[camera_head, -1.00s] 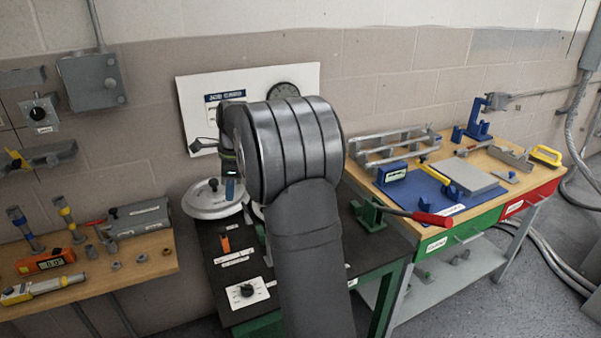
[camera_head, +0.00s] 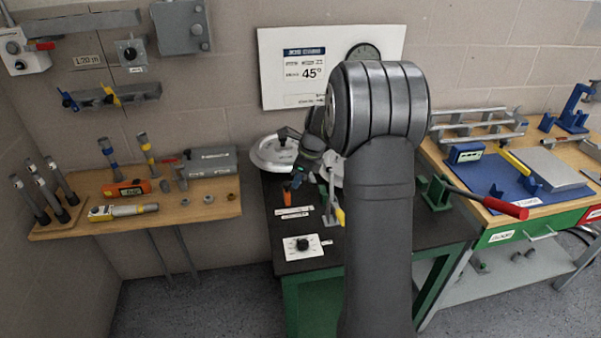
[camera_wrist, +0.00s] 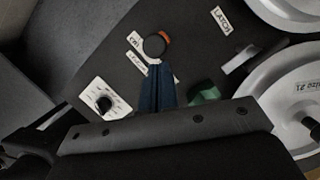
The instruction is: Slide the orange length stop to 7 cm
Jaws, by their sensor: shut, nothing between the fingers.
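The orange length stop (camera_head: 287,198) stands on the black bench top (camera_head: 270,215), just behind a white label strip. In the wrist view its orange edge (camera_wrist: 166,37) shows beside a round black knob (camera_wrist: 154,46), with small labels to the left. My gripper (camera_head: 296,181) is over the bench close to the stop, its blue fingers pointing down. In the wrist view the blue fingers of my gripper (camera_wrist: 157,68) are together and empty, with their tips just below the knob in the picture. Whether they touch it I cannot tell. The scale reading is too small to make out.
A white dial plate (camera_head: 303,246) lies at the bench front. A large grey wheel (camera_head: 270,155) is behind the stop, and a yellow-tipped lever (camera_head: 340,217) is to the right. A wall panel (camera_head: 277,65) shows 45°. My arm hides the bench's middle.

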